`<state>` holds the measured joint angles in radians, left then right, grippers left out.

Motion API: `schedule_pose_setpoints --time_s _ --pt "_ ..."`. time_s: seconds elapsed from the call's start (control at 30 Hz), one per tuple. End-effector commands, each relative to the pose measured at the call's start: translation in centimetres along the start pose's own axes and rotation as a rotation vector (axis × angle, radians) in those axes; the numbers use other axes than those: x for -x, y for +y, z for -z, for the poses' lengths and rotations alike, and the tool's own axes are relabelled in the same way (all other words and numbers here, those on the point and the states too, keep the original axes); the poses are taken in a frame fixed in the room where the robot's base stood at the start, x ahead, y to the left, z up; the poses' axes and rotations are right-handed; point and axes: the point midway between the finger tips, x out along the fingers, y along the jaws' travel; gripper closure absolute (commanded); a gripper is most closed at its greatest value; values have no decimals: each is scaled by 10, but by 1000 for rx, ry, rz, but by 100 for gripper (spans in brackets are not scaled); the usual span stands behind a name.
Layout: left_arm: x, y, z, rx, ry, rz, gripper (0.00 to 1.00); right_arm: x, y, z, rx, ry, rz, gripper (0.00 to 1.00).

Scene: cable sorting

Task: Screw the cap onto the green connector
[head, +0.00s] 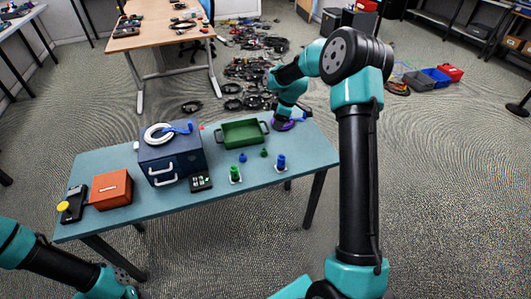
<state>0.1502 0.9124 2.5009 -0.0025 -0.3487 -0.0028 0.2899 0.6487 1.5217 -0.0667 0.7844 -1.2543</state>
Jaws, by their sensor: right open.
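The green connector (235,173) stands upright on a small white base near the front edge of the table. A small green cap (264,153) lies behind it to the right, apart from it. My right gripper (283,119) is at the table's back right corner, over a purple cable coil (280,126). It is open; its fingertips are small and partly hidden, and I cannot tell if they touch the coil. It is well away from the green cap and connector. Of my left arm, only links show at the lower left; its gripper is out of view.
A blue connector (281,162) and a blue cap (242,157) stand near the green ones. A green tray (241,143) is behind them. A blue drawer box (170,165) carries a white cable coil (157,134).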

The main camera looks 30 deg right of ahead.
Motion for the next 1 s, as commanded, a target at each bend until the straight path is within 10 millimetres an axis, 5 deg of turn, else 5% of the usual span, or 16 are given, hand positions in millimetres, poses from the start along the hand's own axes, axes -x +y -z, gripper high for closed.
schedule_pose_setpoints --time_s 0.33,1.0 --pt "0 0 0 0 0 0 57 -16 -1 0 -2 0 4 38" --pt "0 0 0 0 0 0 57 -119 -1 1 -2 1 1 38"
